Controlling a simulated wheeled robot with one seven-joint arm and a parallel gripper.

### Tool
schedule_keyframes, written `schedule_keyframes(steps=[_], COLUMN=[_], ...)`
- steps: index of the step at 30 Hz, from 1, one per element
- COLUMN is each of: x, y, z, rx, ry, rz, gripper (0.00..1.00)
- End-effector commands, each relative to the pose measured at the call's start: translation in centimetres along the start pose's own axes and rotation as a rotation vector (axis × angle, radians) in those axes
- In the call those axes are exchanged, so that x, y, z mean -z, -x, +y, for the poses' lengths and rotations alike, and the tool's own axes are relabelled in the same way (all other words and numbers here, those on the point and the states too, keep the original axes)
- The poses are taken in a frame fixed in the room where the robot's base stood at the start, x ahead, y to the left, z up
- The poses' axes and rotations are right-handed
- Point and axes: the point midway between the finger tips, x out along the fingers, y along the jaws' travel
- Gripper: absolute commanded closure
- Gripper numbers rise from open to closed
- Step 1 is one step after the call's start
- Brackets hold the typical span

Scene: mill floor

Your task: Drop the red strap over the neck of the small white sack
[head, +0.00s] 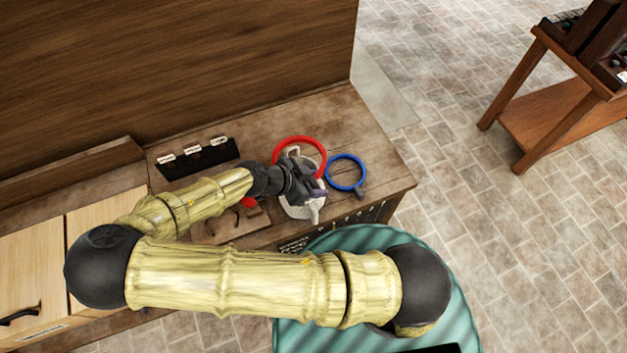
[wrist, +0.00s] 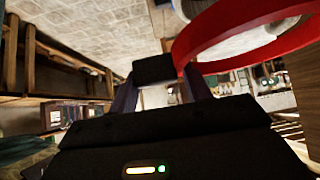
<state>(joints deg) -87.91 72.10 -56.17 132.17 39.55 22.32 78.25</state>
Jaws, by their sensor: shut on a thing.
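The red strap (head: 299,141) is a stiff ring with a dark block on it. In the wrist view the strap (wrist: 235,62) fills the upper right, and its dark block (wrist: 154,69) sits between my fingertips. My gripper (head: 316,184) is shut on the strap and also shows in the wrist view (wrist: 155,92). The small white sack (head: 303,207) stands on the bench under my gripper, which hides part of it. The ring appears over the sack's far side in the head view. I cannot tell its height or whether it surrounds the neck.
A blue ring (head: 346,157) with a dark block lies on the bench (head: 385,165) right of the sack. A black labelled rack (head: 198,158) stands at the back left. A small red thing (head: 249,202) is beside my wrist. A teal round surface (head: 455,310) is in front.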

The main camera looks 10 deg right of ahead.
Motion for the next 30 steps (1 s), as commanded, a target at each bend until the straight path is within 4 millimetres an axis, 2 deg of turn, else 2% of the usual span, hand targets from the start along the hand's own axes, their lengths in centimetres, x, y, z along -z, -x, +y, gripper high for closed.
schedule_keyframes(steps=[30], x=[-2.1], y=[-2.1], z=[0.0], rx=[0.001], ry=[0.0], rz=[0.0], gripper=[0.81])
